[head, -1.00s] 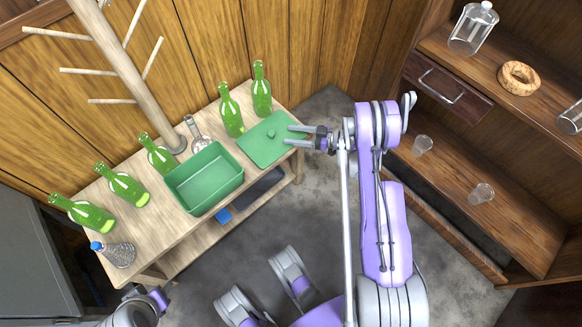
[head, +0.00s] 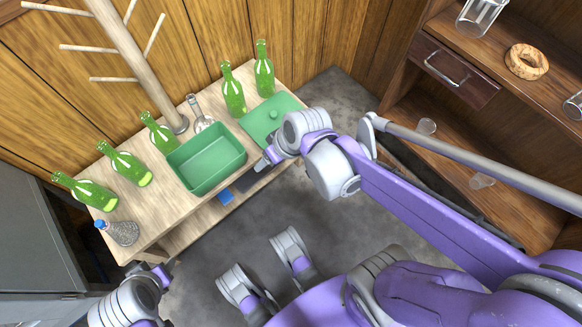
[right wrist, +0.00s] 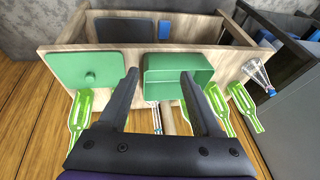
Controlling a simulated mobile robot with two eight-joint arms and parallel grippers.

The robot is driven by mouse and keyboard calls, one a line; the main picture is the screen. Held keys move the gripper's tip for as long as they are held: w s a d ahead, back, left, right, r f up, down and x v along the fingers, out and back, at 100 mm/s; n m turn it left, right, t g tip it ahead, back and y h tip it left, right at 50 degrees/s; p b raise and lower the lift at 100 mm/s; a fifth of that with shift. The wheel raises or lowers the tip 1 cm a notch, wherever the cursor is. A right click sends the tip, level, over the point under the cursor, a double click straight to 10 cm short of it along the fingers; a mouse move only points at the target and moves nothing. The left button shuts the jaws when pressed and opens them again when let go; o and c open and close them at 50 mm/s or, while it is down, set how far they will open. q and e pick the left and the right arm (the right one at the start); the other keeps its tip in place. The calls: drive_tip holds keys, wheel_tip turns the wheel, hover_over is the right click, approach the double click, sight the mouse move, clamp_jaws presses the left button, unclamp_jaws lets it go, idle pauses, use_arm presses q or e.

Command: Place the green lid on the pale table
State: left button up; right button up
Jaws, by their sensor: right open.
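The green lid (head: 268,112), a flat rectangular panel with a round knob, lies on the right end of the pale table (head: 136,213). My right wrist partly covers its near right side in the head view. The lid (right wrist: 72,66) shows fully at the left in the right wrist view. My right gripper (head: 264,163) is open and empty, close to the right end of the green box (head: 190,178). In the right wrist view its spread fingers (right wrist: 159,76) appear in front of the box (right wrist: 175,88), with the lid left of them. My left gripper (head: 162,274) is at lower left, its jaws unclear.
Several green bottles (head: 130,170) line the table's wall side. A clear flask (head: 200,122) stands behind the box, and a blue-capped flask (head: 122,232) at the left end. A branched wooden rack (head: 139,62) rises behind. A shelf unit (head: 508,110) stands right.

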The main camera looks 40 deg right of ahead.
drive_tip(key=s+h, duration=0.2)
drive_tip(key=s, duration=0.5)
drive_tip(key=shift+s+d+r+m, duration=0.35)
drive_tip(key=shift+d+m, duration=0.05)
drive_tip(key=shift+d, duration=0.05)
